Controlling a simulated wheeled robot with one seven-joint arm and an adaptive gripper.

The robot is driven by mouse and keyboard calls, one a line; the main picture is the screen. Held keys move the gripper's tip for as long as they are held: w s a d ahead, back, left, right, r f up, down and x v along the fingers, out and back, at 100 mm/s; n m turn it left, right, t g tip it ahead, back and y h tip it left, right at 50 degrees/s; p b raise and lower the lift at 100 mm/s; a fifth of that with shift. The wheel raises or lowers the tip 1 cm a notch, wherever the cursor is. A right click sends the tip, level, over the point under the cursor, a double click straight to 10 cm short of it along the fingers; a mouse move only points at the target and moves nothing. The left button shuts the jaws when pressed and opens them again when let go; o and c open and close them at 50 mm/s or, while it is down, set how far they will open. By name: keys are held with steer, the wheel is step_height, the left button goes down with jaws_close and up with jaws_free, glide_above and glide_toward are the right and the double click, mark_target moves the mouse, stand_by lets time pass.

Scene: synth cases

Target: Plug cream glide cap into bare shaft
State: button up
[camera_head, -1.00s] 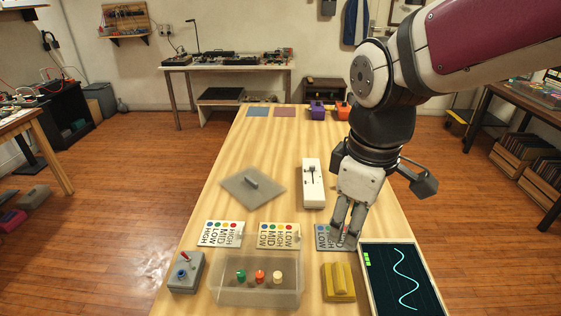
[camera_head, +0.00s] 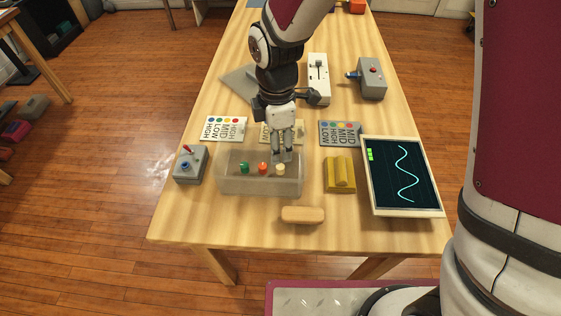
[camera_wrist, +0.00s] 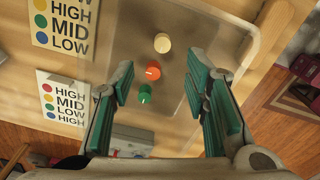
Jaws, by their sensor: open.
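The cream cap (camera_head: 281,170) stands at the right end of a row of caps in a clear bin. It also shows in the wrist view (camera_wrist: 162,43). My gripper (camera_head: 283,158) is open above the bin, close to the cream cap and holding nothing. In the wrist view the caps lie between and ahead of the green finger pads (camera_wrist: 160,88). A white slider unit (camera_head: 316,95) with a dark upright stem (camera_head: 319,69) stands behind and right of my gripper. I cannot tell for sure whether this stem is the bare shaft.
An orange cap (camera_head: 263,168) and a green cap (camera_head: 244,168) share the clear bin (camera_head: 258,187). A joystick box (camera_head: 190,166), yellow block (camera_head: 339,176), screen (camera_head: 401,176) and wooden block (camera_head: 303,215) surround it. A grey plate (camera_head: 238,83) is partly behind my arm.

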mark_target(281, 166)
steer(key=shift+d+f+b, duration=0.2)
steer(key=shift+f+b, duration=0.05)
steer(key=shift+f, duration=1.65)
steer(key=shift+d+f+b, duration=0.15)
steer(key=shift+f+b, duration=0.05)
steer(key=shift+f, duration=1.7)
steer(key=c, duration=0.9)
